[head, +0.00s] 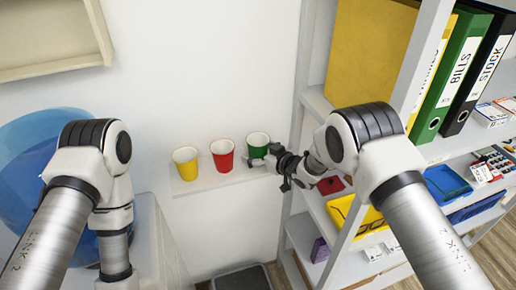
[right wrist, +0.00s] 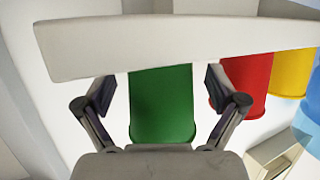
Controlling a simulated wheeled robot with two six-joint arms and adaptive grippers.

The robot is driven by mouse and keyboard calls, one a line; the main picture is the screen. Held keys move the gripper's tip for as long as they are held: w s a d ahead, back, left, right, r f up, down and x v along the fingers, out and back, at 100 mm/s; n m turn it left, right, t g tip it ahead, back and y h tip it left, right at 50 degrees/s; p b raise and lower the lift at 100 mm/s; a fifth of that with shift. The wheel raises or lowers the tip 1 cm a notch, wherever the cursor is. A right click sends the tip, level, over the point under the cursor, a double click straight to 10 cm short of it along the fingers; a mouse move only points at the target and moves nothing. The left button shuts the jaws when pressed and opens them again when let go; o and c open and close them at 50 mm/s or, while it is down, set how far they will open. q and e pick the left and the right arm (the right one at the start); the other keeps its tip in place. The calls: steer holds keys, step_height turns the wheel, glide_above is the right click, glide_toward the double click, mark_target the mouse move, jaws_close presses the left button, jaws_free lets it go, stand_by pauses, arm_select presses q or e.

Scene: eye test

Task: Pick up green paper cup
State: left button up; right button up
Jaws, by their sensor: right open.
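The green paper cup (head: 258,144) stands upright at the right end of a small white wall shelf (head: 205,181), beside a red cup (head: 222,157) and a yellow cup (head: 185,164). My right gripper (head: 275,163) is close to the green cup's right side and partly covers it. In the right wrist view the green cup (right wrist: 162,105) shows between the fingers of the open right gripper (right wrist: 158,80), with a visible gap on each side. The red cup (right wrist: 245,82) is close beyond the right-hand finger there. My left arm shows at the left, but its gripper is not in view.
The shelf edge (right wrist: 180,43) crosses the right wrist view. A tall shelving unit (head: 303,100) with binders, a yellow tray (head: 345,212) and blue bins (head: 450,185) stands right of the cups. A blue round object (head: 35,150) is at left. The wall above the cups is clear.

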steer(key=shift+s, duration=0.1)
steer(key=c, duration=0.6)
steer(key=shift+c, duration=1.4)
steer(key=shift+r, duration=0.1)
